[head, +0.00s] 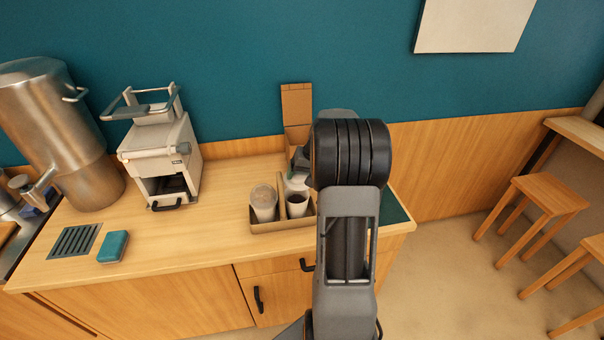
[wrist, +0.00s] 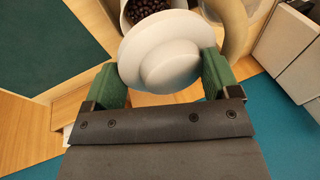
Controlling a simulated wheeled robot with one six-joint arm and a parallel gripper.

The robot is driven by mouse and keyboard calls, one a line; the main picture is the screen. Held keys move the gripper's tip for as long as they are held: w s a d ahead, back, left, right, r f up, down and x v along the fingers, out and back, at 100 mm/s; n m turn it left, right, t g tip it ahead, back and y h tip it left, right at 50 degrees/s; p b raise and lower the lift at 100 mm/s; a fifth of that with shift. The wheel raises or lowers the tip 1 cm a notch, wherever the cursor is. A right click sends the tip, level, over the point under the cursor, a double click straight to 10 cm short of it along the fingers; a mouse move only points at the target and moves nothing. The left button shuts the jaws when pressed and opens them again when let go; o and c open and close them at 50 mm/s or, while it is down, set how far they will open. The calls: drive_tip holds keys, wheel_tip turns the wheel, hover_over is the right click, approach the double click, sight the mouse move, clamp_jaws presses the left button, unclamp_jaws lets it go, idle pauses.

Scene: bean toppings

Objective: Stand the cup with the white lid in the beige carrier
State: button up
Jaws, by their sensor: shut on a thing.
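My gripper (wrist: 165,80) is shut on the cup with the white lid (wrist: 165,52). The round lid fills the space between the green fingers in the wrist view and hides the cup's body. In the head view the white-lidded cup (head: 296,184) shows only partly, beside my arm, at the back of the beige carrier (head: 283,226). I cannot tell whether its base touches the carrier's floor. An open cup of dark beans (head: 297,206) stands in the carrier in front of it. A cup with a see-through lid (head: 263,204) stands at the carrier's left.
A white machine (head: 163,155) and a steel urn (head: 60,130) stand left on the wooden counter. A teal sponge (head: 113,246) lies by a drain grate (head: 75,240). A tan upright panel (head: 297,104) rises behind the carrier. A dark green mat (head: 393,209) lies right.

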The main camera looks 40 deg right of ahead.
drive_tip(key=shift+d+f+b, duration=0.15)
drive_tip(key=shift+f+b, duration=0.25)
drive_tip(key=shift+f, duration=0.55)
drive_tip(key=shift+f+b, duration=1.45)
drive_tip(key=shift+f, duration=0.45)
drive_tip(key=shift+w+a, duration=0.2)
drive_tip(key=shift+a, duration=0.35)
drive_tip(key=shift+f+b, duration=0.45)
drive_tip(key=shift+b, duration=0.35)
idle(0.4)
drive_tip(key=o, duration=0.8)
drive_tip(key=shift+c, duration=0.2)
drive_tip(key=shift+r, duration=0.15)
